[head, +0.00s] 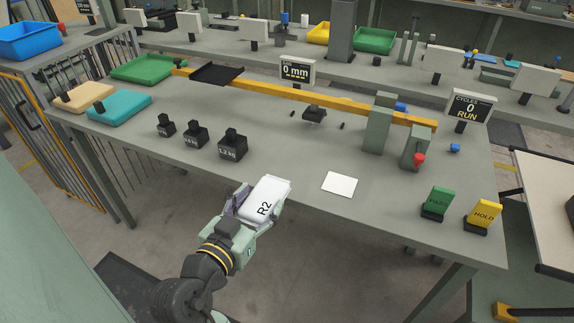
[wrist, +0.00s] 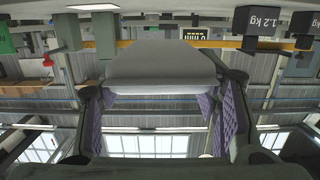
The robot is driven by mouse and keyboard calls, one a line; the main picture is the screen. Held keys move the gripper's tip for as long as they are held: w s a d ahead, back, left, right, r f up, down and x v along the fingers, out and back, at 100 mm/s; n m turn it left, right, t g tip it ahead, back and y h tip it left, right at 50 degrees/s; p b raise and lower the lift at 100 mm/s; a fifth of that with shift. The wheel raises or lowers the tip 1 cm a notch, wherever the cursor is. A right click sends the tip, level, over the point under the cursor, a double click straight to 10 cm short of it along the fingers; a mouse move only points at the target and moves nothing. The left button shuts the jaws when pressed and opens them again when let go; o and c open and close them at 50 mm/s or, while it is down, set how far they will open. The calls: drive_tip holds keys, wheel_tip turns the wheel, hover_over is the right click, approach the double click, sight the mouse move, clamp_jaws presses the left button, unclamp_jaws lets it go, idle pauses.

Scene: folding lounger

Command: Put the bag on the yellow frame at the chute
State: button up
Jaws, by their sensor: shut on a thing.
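No chute can be made out clearly.
The grey table (head: 285,165) carries a long yellow beam (head: 330,101), several black weights (head: 232,148) and a white square (head: 340,184). PASS (head: 439,202) and HOLD (head: 485,213) markers stand at the right. The table's near middle is mostly clear.

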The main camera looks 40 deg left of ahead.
drive_tip(key=w+f+b, duration=0.1)
drive_tip(key=b, duration=0.4)
drive_tip(key=shift+a, duration=0.4)
drive_tip(key=w+b, duration=0.1)
drive_tip(key=b, duration=0.3)
drive_tip(key=shift+w+b, duration=0.15)
drive_tip(key=shift+b, duration=0.25)
drive_tip(key=p, duration=0.5)
hover_over(279, 171)
drive_tip(key=s+d, duration=0.2)
drive_tip(key=shift+s+f, duration=0.15)
drive_tip(key=shift+f, duration=0.05)
drive_tip(key=shift+a+f, duration=0.1)
drive_tip(key=shift+f, duration=1.75)
drive_tip(key=shift+f, duration=0.1)
drive_tip(key=o, duration=1.2)
drive_tip(key=shift+c, duration=0.2)
